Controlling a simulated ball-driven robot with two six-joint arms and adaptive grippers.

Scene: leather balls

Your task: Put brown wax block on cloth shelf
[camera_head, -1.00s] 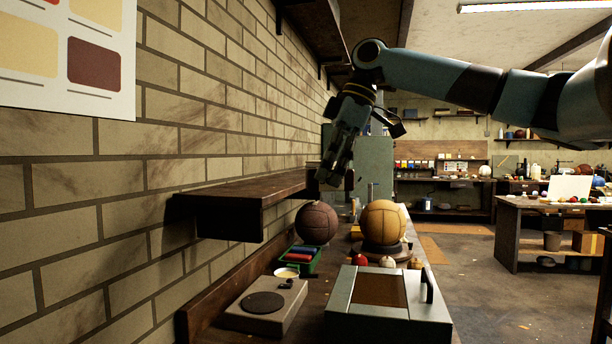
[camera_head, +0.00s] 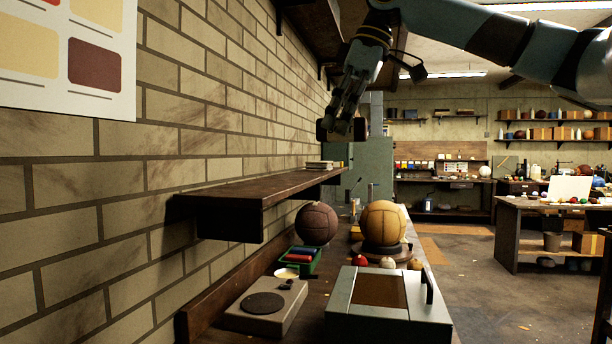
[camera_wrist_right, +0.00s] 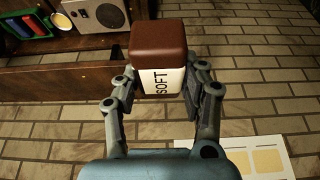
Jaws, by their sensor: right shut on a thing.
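My right gripper (camera_head: 342,128) is raised above the far part of the wall shelf and is shut on the brown wax block. In the right wrist view the block (camera_wrist_right: 158,42) has a brown top and a white band marked "SOFT", between the two fingers. The block is above the shelf, with a visible gap. My left gripper is not in view.
Below the shelf, the bench holds a dark brown ball (camera_head: 316,223), a tan ball (camera_head: 383,222) on a stand, a green tray (camera_head: 304,262), a box with a round plate (camera_head: 264,305) and a metal case (camera_head: 388,312). A higher shelf (camera_head: 318,30) overhangs. The shelf's near part is clear.

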